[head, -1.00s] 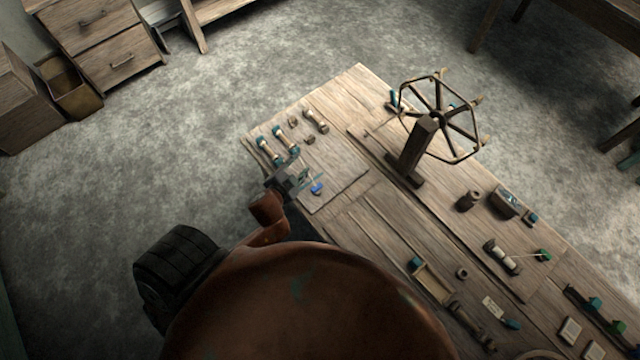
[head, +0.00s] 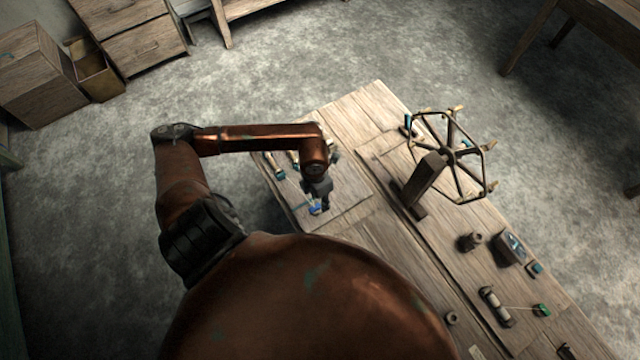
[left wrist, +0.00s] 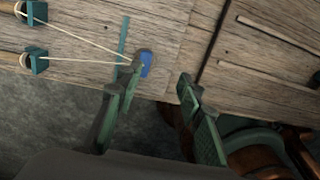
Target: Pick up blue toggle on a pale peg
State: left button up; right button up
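The blue toggle (left wrist: 147,62) lies near the board's edge in the left wrist view; in the head view it is a small blue spot (head: 315,209). I cannot make out its pale peg clearly. My left gripper (left wrist: 161,76) is open, with its two green-padded fingers spread apart. The toggle shows just past the left fingertip, and I cannot tell whether they touch. In the head view the left gripper (head: 322,200) points down over the board, right by the toggle. My right gripper is in neither view.
Pale threads (left wrist: 85,35) run from teal-ended pieces (left wrist: 37,60) towards the left fingertip. A teal strip (left wrist: 122,38) lies beside the toggle. A spoked wheel (head: 449,152) on a post stands to the right. A dark box (head: 511,247) is farther right.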

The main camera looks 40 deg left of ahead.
aim_at(317, 206)
pick_arm(q)
jog(key=shift+w+a+f+y, duration=0.2)
jog(key=shift+a+f+y, duration=0.3)
jog(key=shift+a+f, duration=0.6)
jog(key=shift+f+b, duration=0.3)
jog(key=shift+f, duration=0.15)
jog(key=f, duration=0.3)
jog(key=f+b, duration=0.1)
jog(key=shift+s+d+f, duration=0.25)
jog(key=shift+d+f, duration=0.05)
jog(key=shift+f, duration=0.1)
jog(key=shift+r, duration=0.1)
jog(key=shift+c, duration=0.7)
jog(key=c, duration=0.7)
jog(key=shift+r, duration=0.1)
